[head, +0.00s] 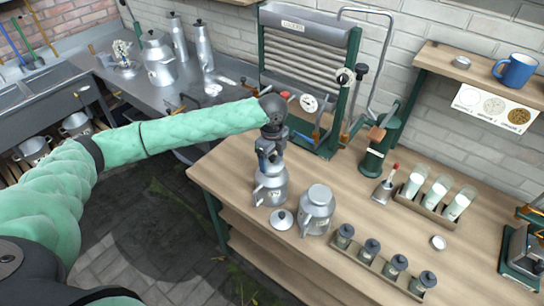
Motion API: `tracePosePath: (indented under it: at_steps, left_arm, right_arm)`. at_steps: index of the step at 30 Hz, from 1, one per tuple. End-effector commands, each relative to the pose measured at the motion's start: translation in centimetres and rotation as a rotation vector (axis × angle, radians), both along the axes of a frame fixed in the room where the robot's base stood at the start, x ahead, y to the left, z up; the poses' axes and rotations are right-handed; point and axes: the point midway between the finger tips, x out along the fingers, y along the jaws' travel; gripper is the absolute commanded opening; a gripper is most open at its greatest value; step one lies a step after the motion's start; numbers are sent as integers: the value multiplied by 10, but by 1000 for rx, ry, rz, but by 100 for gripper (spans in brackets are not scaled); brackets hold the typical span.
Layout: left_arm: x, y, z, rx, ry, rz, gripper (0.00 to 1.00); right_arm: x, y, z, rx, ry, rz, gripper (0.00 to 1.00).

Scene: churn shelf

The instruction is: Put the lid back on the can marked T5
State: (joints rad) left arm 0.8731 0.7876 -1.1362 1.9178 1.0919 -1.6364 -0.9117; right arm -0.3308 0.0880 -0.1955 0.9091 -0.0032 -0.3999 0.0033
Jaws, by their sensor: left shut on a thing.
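My left gripper (269,166) points down at the top of a small grey metal can (271,190) near the left end of the wooden bench. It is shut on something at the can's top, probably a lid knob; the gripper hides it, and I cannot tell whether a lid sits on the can. A loose grey lid (282,219) with a dark knob lies on the bench in front of that can. A second, larger grey can (317,209) stands to the right with a pale flat top. The marks on both cans are too small to read, so I cannot tell which is T5. My right gripper is not in view.
A rack of small dark-lidded jars (375,262) stands right of the cans. Behind are a rack of white-filled glasses (436,193), a green pump-like stand (377,153) and a green-framed ribbed cooler (306,65). A small round dish (438,242) lies at right. The bench's left edge is close by.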

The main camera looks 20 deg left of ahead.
Motion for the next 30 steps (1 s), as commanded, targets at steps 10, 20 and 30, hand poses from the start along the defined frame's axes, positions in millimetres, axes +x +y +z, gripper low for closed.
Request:
tracePosePath:
  at_steps: [10, 20, 30]
  left_arm:
    - [0, 0, 0, 0, 0, 0, 51]
    - [0, 0, 0, 0, -1, 0, 99]
    - [0, 0, 0, 0, -1, 0, 100]
  right_arm:
    - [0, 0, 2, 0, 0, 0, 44]
    - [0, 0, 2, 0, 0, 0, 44]
    - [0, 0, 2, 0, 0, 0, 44]
